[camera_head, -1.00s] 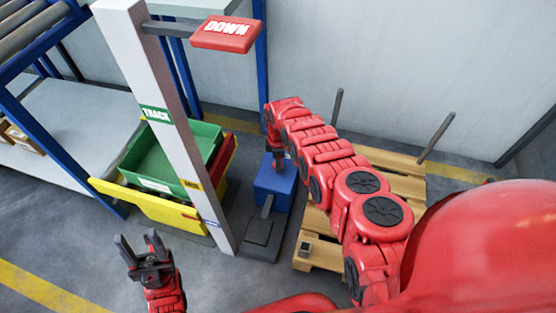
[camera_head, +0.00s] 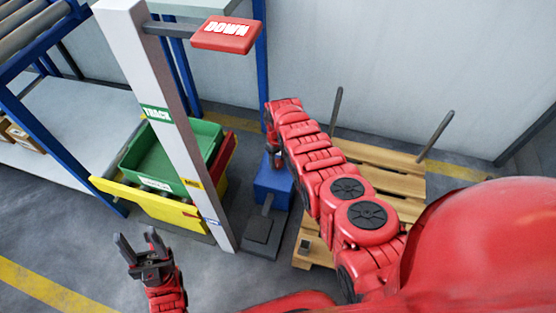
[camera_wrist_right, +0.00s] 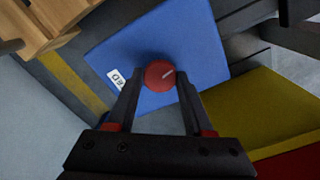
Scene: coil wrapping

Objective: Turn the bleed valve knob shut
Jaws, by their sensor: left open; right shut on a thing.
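The bleed valve knob is a round red knob (camera_wrist_right: 160,75) with a pale line mark, on top of a blue box (camera_wrist_right: 206,45). In the right wrist view it sits between the fingertips of my right gripper (camera_wrist_right: 158,88), which is shut on it. A label ending in "ED" lies beside the knob on the box. My left gripper (camera_head: 143,250) is open and empty at the lower left.
A white post (camera_head: 160,110) with a red "DOWN" paddle (camera_head: 226,35) stands left of the blue box. A wooden pallet (camera_head: 385,180) with dark upright rods is to the right.

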